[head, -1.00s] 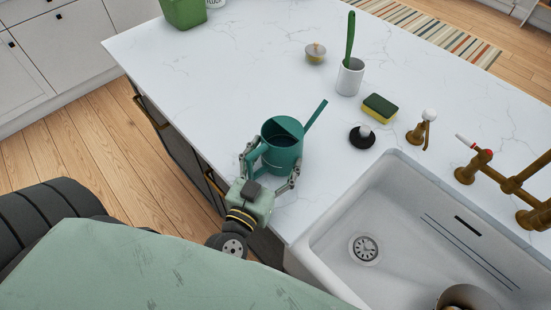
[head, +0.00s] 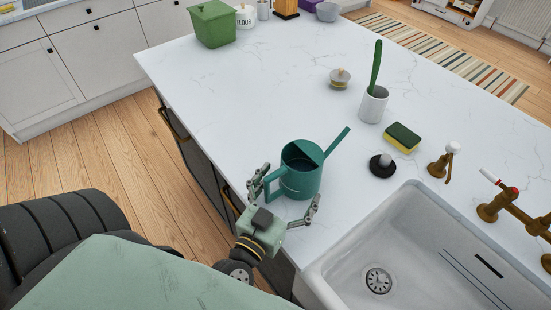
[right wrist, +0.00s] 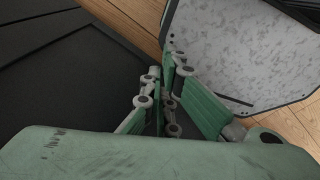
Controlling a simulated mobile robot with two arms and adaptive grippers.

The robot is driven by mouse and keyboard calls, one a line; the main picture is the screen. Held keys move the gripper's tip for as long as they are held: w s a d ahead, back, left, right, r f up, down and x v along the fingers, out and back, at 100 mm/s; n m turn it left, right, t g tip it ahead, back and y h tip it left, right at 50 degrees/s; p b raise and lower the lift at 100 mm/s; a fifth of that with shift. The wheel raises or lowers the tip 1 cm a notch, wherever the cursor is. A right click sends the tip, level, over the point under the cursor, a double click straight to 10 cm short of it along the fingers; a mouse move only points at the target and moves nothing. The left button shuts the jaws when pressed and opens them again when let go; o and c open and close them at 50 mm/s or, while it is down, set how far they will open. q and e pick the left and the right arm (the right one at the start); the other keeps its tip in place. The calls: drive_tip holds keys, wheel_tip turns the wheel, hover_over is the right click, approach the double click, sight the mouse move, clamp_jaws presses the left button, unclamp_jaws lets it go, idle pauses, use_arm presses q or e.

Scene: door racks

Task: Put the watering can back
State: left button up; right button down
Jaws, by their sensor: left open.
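The teal watering can (head: 306,178) stands upright on the white marble countertop, near its front edge and left of the sink. Its spout points up to the right and its handle is toward me. My left gripper (head: 286,198) is open at the handle side, with one finger to the left of the can and one to the right. I cannot tell whether either finger touches it. My right gripper (right wrist: 178,88) shows in the right wrist view with green finger pads, over dark surfaces and away from the can. Its opening is unclear.
A white sink (head: 368,245) with a brass tap (head: 515,212) lies at right. A black stopper (head: 382,166), a sponge (head: 402,137), a brush in a white cup (head: 374,103) and a small lidded jar (head: 340,78) stand beyond the can. A green bin (head: 213,24) is far left. The countertop between is clear.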

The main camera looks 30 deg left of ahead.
use_arm(q)
drive_tip(key=s, duration=0.3)
drive_tip(key=s+b, duration=0.1)
drive_tip(key=s, duration=0.2)
drive_tip(key=s+b, duration=0.1)
drive_tip(key=s, duration=0.2)
drive_tip(key=shift+s+d+f, duration=0.1)
drive_tip(key=shift+s+d, duration=0.05)
drive_tip(key=shift+d, duration=0.15)
drive_tip(key=shift+s+b, duration=0.3)
drive_tip(key=shift+s, duration=0.2)
